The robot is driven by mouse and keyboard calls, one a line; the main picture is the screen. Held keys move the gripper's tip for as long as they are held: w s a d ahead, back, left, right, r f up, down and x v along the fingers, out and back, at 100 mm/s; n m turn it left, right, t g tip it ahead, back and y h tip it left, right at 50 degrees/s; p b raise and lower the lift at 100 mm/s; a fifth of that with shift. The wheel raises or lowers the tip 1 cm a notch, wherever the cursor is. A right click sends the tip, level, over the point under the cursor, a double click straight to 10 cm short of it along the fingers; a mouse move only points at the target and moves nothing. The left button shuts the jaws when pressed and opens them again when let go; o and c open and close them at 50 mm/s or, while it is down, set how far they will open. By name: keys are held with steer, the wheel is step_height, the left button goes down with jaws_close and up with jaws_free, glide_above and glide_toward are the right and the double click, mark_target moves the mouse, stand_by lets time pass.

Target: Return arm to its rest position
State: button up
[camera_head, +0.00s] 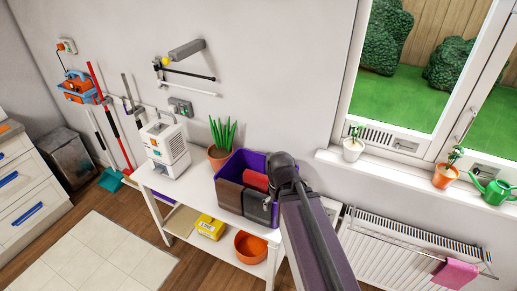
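My arm (318,235) rises from the bottom edge right of centre, and its dark rounded joint (284,168) stands in front of the right part of a purple bin. I cannot make out my gripper or its fingertips; the arm hides part of the bin and whatever is behind it. No object can be seen held.
A white shelf table (152,184) carries a white appliance (167,147), a potted plant (221,142) and the purple bin (236,161). A yellow box (210,227) and orange bowl (250,247) are below. A radiator (390,253) and windowsill (395,170) are right.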

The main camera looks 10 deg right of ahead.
steer(key=shift+f+b, duration=2.2)
steer(key=shift+f, duration=0.2)
